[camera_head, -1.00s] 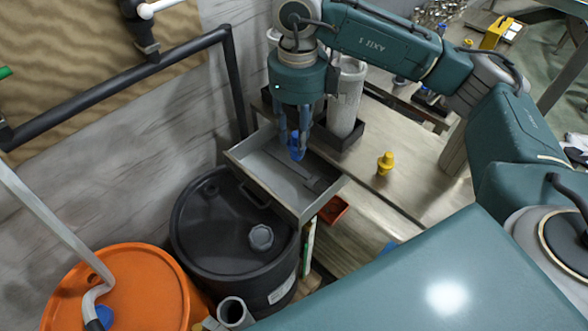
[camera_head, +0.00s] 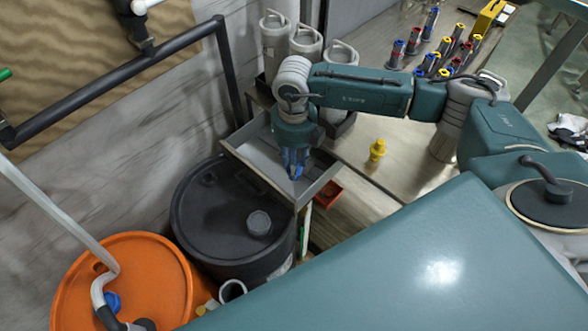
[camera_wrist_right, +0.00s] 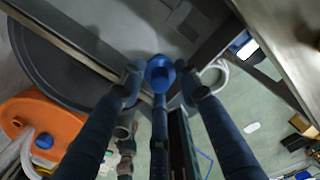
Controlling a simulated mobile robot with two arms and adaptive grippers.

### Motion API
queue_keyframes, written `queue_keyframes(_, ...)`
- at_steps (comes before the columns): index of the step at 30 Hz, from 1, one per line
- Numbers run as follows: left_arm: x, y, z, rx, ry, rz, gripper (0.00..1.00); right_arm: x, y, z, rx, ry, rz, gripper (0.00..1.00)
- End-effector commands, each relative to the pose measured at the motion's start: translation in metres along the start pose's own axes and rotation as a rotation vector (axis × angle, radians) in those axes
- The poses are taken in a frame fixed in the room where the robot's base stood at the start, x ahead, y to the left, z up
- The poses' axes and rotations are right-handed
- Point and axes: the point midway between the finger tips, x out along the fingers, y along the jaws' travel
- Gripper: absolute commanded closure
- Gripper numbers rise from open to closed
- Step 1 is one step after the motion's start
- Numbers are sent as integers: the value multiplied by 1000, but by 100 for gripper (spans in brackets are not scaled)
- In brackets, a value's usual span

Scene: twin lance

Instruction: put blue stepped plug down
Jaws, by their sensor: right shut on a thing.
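The blue stepped plug (camera_wrist_right: 159,74) is between the fingertips of my right gripper (camera_wrist_right: 160,84) in the right wrist view. In the head view my right gripper (camera_head: 294,163) points down over the grey metal tray (camera_head: 247,157). The plug (camera_head: 296,173) shows there only as a small blue patch at the fingertips, near the tray's front right side. Whether the plug touches the tray floor I cannot tell. My left gripper is not in view.
A black drum (camera_head: 215,223) stands in front of the tray and an orange drum (camera_head: 135,285) at lower left. A yellow stepped plug (camera_head: 377,150) stands on the bench right of the tray.

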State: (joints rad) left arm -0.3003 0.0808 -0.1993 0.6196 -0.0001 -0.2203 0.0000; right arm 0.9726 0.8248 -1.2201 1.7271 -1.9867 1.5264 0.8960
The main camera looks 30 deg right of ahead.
Motion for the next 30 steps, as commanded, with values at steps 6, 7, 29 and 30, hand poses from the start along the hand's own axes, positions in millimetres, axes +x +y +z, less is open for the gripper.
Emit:
queue_keyframes(6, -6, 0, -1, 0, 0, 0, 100, 19, 0, 0, 1, 2, 0, 85)
queue_keyframes(7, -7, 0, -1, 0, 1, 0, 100, 23, 0, -1, 1, 3, 0, 85)
queue_keyframes(29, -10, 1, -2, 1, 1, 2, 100, 60, 0, 0, 0, 0, 0, 52)
queue_keyframes(30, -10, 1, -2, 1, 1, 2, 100, 60, 0, 0, 0, 0, 0, 49)
